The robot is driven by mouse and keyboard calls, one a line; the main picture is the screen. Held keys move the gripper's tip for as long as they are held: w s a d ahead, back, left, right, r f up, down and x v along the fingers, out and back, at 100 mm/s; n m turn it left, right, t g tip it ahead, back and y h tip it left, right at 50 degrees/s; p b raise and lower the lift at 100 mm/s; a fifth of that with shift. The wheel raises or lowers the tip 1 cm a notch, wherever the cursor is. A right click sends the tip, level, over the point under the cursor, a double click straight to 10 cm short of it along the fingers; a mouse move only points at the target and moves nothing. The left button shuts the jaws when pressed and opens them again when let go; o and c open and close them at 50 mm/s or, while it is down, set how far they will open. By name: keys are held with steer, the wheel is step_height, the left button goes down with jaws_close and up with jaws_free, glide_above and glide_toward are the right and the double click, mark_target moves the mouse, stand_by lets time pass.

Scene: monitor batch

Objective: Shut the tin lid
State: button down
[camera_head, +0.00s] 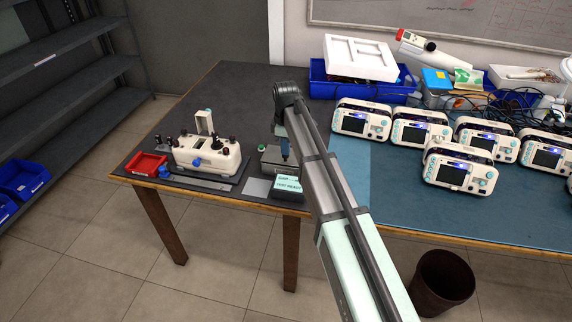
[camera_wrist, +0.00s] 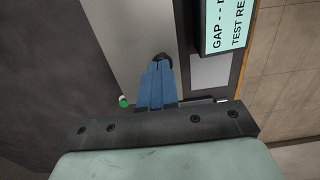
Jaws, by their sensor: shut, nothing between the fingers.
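My gripper (camera_head: 285,157) points down at the front left part of the bench, its blue fingers together and empty. In the wrist view the closed fingertips (camera_wrist: 160,64) are over a grey metal surface (camera_wrist: 130,35), by a small dark round part. In the head view a low grey metal box (camera_head: 272,162) with a green button (camera_head: 262,147) sits under the gripper, partly hidden by the fingers and arm. I cannot tell whether this box is the tin. No separate lid shows clearly, and contact between fingertips and box cannot be judged.
A small display reading "TEST READY" (camera_head: 288,184) stands just in front of the box. A cream fixture (camera_head: 207,158) and a red bin (camera_head: 146,164) are to the left. Several white monitors (camera_head: 460,168) and a blue crate (camera_head: 318,88) are to the right and behind.

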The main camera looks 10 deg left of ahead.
steer(key=shift+s+f, duration=0.25)
steer(key=shift+f, duration=0.05)
steer(key=shift+r, duration=0.15)
steer(key=shift+r, duration=2.85)
